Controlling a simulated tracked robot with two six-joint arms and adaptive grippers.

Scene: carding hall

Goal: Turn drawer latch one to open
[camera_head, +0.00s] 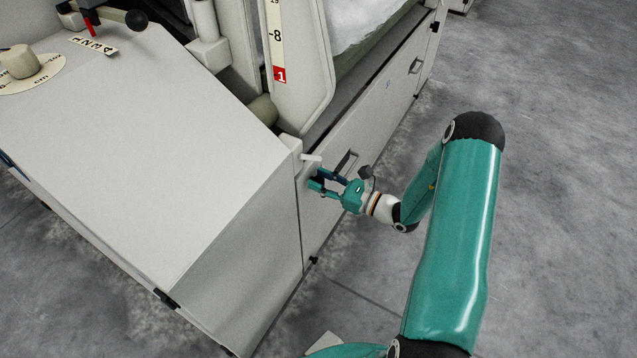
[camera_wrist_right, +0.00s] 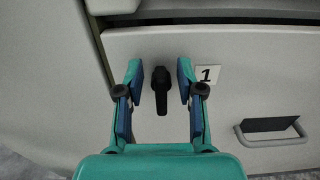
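Drawer latch one (camera_wrist_right: 160,90) is a small black lever on a pale drawer front (camera_wrist_right: 230,48). It hangs straight down from its round pivot, beside a white label with the number 1 (camera_wrist_right: 207,75). My right gripper (camera_wrist_right: 159,80) is open, with one blue-padded finger on each side of the latch in the wrist view. Gaps show between both fingers and the lever; how far the tips are from the drawer front is hard to tell. In the head view my right gripper (camera_head: 317,180) is at the drawer front, and I cannot make out the latch there. My left gripper is not in view.
A drawer handle (camera_wrist_right: 270,134) is right of the latch; it also shows in the head view (camera_head: 347,162). A sloped machine cover (camera_head: 150,150) with a dial (camera_head: 20,62) stands on the left. Grey floor (camera_head: 565,160) is clear on the right.

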